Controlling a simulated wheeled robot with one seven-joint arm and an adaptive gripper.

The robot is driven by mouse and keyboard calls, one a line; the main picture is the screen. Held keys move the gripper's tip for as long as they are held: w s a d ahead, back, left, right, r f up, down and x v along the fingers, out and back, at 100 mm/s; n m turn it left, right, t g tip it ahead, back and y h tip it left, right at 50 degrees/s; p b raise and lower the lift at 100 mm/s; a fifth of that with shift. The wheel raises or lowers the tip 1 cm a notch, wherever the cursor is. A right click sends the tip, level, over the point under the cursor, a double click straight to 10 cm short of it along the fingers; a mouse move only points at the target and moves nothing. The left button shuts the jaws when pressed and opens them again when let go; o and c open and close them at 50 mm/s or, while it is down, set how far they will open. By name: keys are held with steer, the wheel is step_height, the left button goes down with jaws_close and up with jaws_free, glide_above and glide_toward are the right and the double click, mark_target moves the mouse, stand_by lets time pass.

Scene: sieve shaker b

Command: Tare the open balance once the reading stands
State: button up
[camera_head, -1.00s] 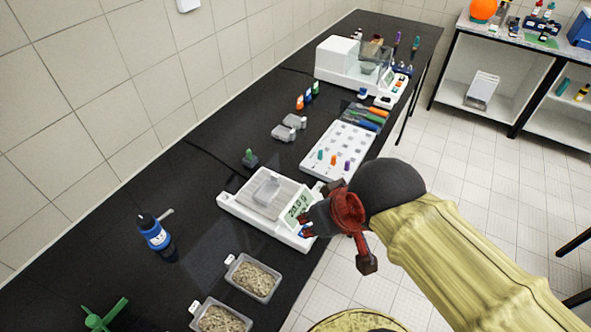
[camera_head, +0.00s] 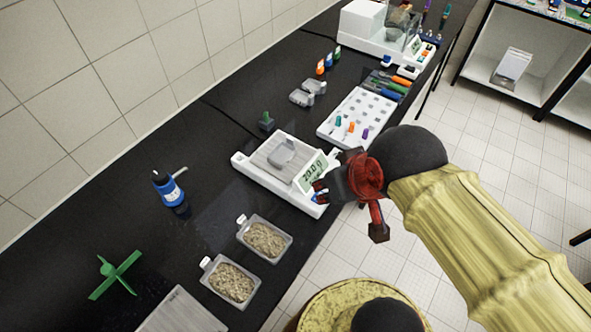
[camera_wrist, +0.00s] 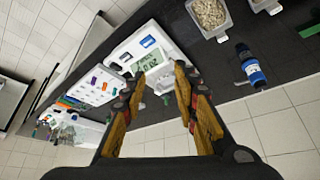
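The open balance (camera_head: 254,172) is a low white unit on the black bench. In the wrist view my gripper (camera_wrist: 160,72) is open and empty, fingertips apart.
Two trays of grains, one nearer the balance (camera_head: 265,240) and one lower (camera_head: 232,283), stand in front. A blue bottle (camera_head: 170,190) is to the left. A white rack (camera_head: 360,117) and an enclosed balance (camera_head: 375,35) lie beyond. Bench between bottle and balance is clear.

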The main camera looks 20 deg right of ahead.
stand_by(0.4)
steer(key=c, duration=0.8)
stand_by(1.0)
